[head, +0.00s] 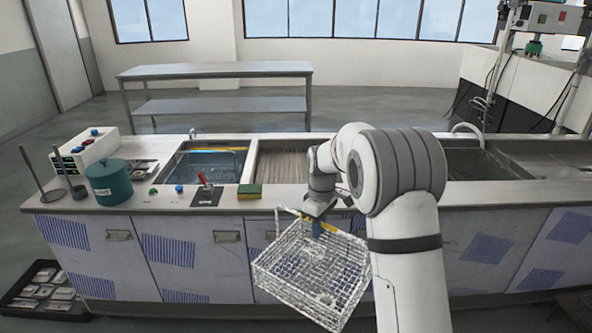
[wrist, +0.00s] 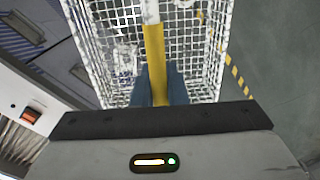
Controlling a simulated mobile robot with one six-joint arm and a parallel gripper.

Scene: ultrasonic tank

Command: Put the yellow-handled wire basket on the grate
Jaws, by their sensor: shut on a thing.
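The white wire basket (head: 300,272) hangs tilted in front of the counter's front face, below the counter top. Its yellow handle (wrist: 155,55) runs between the blue fingers of my gripper (wrist: 158,90), which is shut on it. In the head view my gripper (head: 318,228) is at the handle, partly hidden by my arm. Small pale items (wrist: 124,58) seem to lie in the basket. A ribbed, slatted recess (head: 283,165) in the counter, just behind my gripper, looks like the grate; my arm covers its right part.
Left of the slatted recess is a liquid-filled tank (head: 205,162); another basin (head: 480,163) lies right of my arm. A sponge (head: 249,191), a red-lever switch (head: 205,188) and a green pot (head: 109,183) stand along the counter. A black tray (head: 45,290) lies on the floor.

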